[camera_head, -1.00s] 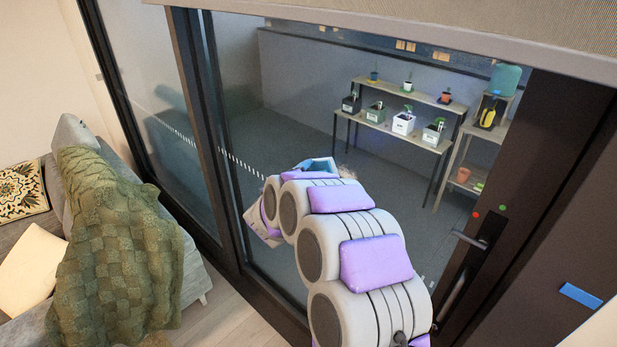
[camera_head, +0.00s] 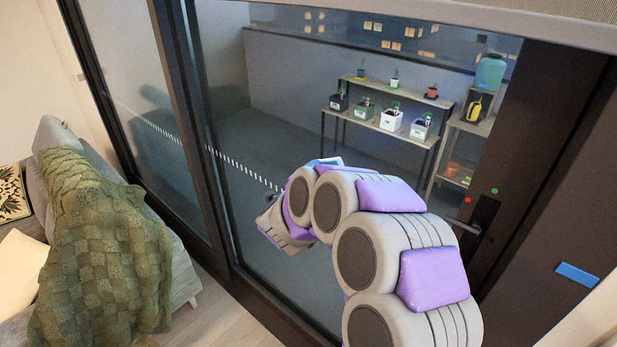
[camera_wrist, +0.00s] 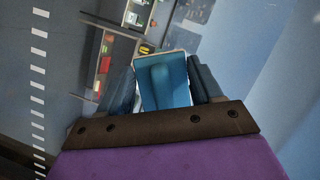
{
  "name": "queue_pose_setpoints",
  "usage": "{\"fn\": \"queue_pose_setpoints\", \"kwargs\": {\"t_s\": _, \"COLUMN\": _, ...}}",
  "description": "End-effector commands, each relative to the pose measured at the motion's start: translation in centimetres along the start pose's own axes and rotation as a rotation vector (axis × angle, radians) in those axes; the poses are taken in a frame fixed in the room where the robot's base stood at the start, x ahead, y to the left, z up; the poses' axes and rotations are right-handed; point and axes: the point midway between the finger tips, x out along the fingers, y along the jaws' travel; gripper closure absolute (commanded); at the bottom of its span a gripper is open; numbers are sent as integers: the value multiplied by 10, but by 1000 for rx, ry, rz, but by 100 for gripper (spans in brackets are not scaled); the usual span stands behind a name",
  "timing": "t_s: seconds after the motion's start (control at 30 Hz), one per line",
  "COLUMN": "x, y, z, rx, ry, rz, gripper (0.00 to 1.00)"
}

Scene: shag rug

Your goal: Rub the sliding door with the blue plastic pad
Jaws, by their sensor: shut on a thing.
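The sliding door (camera_head: 262,130) is a large glass panel in a dark frame, with a handle (camera_head: 466,226) on its right side. My arm reaches in front of the glass in the head view. The blue plastic pad (camera_wrist: 165,82) sits between the two fingers of my gripper (camera_wrist: 163,85) in the wrist view, held with its ridged face showing. A small blue patch shows at the arm's far end in the head view, but most of the gripper is hidden behind the arm there. I cannot tell whether the pad touches the glass.
A grey sofa (camera_head: 192,270) with a green knitted throw (camera_head: 100,245) stands at the left. Through the glass are shelves (camera_head: 375,125) with several potted plants. A blue rectangle (camera_head: 578,273) is on the dark panel at the right. Wooden floor shows by the sofa.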

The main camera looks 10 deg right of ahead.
Motion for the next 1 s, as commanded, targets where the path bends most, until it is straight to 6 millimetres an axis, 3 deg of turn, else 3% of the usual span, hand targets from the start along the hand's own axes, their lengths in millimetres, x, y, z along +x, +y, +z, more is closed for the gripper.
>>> {"fn": "queue_pose_setpoints", "kwargs": {"t_s": 1.0, "x": -21, "y": 25, "z": -42, "rx": 1, "ry": 5, "rz": 0, "gripper": 74}}
